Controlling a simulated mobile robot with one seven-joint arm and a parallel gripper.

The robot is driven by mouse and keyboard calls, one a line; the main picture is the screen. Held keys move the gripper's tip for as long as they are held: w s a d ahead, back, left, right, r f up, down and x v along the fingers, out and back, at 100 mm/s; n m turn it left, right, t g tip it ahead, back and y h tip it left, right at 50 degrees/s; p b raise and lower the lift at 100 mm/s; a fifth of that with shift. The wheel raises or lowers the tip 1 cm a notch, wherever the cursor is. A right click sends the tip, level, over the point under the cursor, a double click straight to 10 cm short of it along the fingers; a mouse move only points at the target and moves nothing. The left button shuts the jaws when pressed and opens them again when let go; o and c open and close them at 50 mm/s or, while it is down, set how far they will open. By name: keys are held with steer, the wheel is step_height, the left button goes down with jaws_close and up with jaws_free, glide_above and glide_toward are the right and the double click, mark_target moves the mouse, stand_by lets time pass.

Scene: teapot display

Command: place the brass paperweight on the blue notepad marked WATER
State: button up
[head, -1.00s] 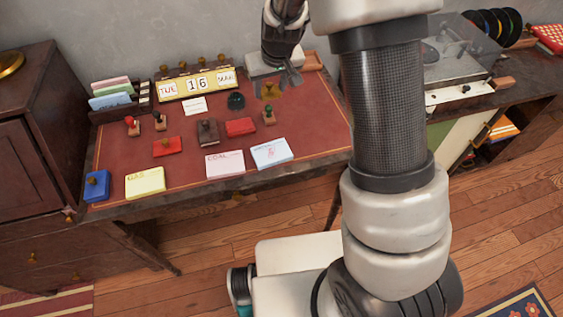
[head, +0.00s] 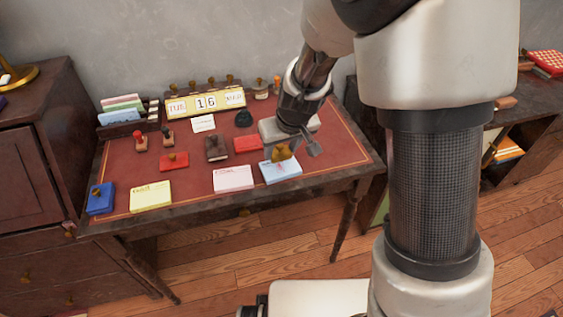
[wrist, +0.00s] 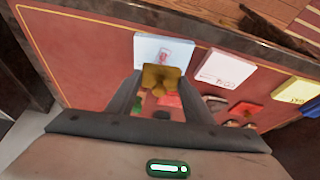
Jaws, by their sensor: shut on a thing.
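My gripper (head: 297,148) is shut on the brass paperweight (head: 281,153) and holds it up near the front right of the desk. In the head view the paperweight overlaps the far edge of the light blue notepad (head: 283,174), which lies flat near the desk's front edge. In the wrist view the paperweight (wrist: 160,77) is between my two fingers, and the blue notepad (wrist: 158,47) shows just beyond it with a small red mark. Its lettering is too small to read. I cannot tell the exact gap between paperweight and pad.
A pink pad (head: 233,179) lies left of the blue one, then a yellow pad (head: 150,196) and a blue block with a brass knob (head: 100,199). A date display (head: 205,102) is at the back.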

mark_target(283, 156)
steer(key=shift+f+b, duration=0.65)
steer(key=shift+f, duration=1.15)
steer(key=shift+f, duration=0.25)
steer(key=o, duration=1.4)
